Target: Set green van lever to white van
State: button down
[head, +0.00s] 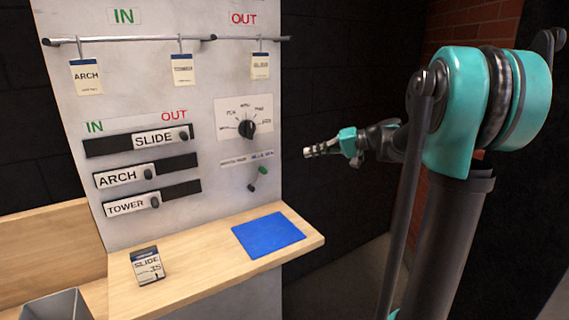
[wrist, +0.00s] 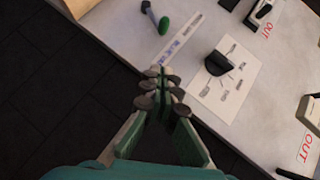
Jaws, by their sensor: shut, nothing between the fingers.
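The small lever with a green knob (head: 264,170) sits on the grey panel below a strip of small labels (head: 247,158). Its dark pivot is at lower left and the green end leans up to the right, under the right-hand, bluish label. The label text is too small to read surely. The lever (wrist: 164,24) and label strip (wrist: 180,38) also show at the top of the wrist view. My gripper (head: 308,151) is to the right of the panel, apart from the lever. In the wrist view my gripper (wrist: 160,78) is shut and empty.
A rotary dial (head: 247,129) is above the lever. Sliding SLIDE (head: 156,140), ARCH (head: 124,177) and TOWER (head: 128,206) tags are at left. A wooden shelf (head: 200,255) below holds a blue mat (head: 268,235) and a SLIDE card block (head: 147,267). Tags hang from a rail (head: 130,40) above.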

jog(key=a+f, duration=0.5)
jog(key=a, duration=0.7)
jog(key=shift+w+f, duration=0.15)
jog(key=shift+a, duration=0.1)
jog(key=shift+s+a+r+h, duration=0.15)
jog(key=shift+s+r+h, duration=0.05)
jog(key=shift+h, duration=0.1)
